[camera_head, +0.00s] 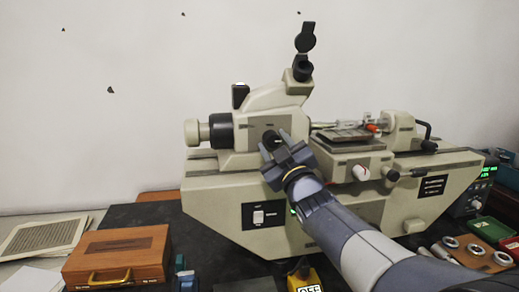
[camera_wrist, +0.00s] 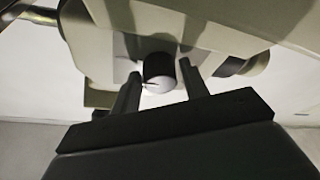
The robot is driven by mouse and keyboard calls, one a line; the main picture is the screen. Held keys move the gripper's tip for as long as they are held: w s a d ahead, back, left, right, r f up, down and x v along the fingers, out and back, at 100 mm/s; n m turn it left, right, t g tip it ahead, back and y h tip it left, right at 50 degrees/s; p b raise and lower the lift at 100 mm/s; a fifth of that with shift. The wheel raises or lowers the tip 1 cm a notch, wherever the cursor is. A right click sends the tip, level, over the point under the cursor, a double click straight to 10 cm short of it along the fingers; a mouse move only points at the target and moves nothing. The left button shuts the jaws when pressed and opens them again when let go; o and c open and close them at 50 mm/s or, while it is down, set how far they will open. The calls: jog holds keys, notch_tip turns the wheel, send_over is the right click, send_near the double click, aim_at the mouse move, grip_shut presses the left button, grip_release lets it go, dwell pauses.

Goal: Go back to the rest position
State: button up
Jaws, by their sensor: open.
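My gripper (camera_head: 273,140) is open, raised in front of the left part of a beige measuring machine (camera_head: 220,190). In the wrist view, its two dark fingers (camera_wrist: 160,85) stand apart. A black knob with a pale, line-marked face (camera_wrist: 160,75) shows between them. I cannot tell whether the fingers touch the knob. In the head view, a dark round part shows between the fingertips. My arm reaches in from the lower right and hides part of the machine's front and base.
A brown tray (camera_head: 462,256) with metal rings (camera_head: 477,249) lies at the right, near green (camera_head: 488,229) and red boxes. A wooden case (camera_head: 118,256) and printed sheets (camera_head: 42,236) lie at the left. A yellow block marked OFF (camera_head: 305,280) stands at the front.

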jog(key=shift+d+r+n+g+y+p, duration=0.1)
jog(key=shift+n+g+y+p, duration=0.35)
jog(key=shift+n+p, duration=1.2)
jog(key=shift+d+r+n+g+y+p, duration=0.1)
jog(key=shift+n+g+y+p, duration=0.3)
jog(key=shift+n+p, duration=1.2)
jog(key=shift+s+d+f+b, duration=0.15)
jog(key=shift+s+f+b, duration=0.1)
jog(key=shift+f+b, duration=0.05)
jog(key=shift+s+d, duration=0.1)
jog(key=shift+s, duration=0.2)
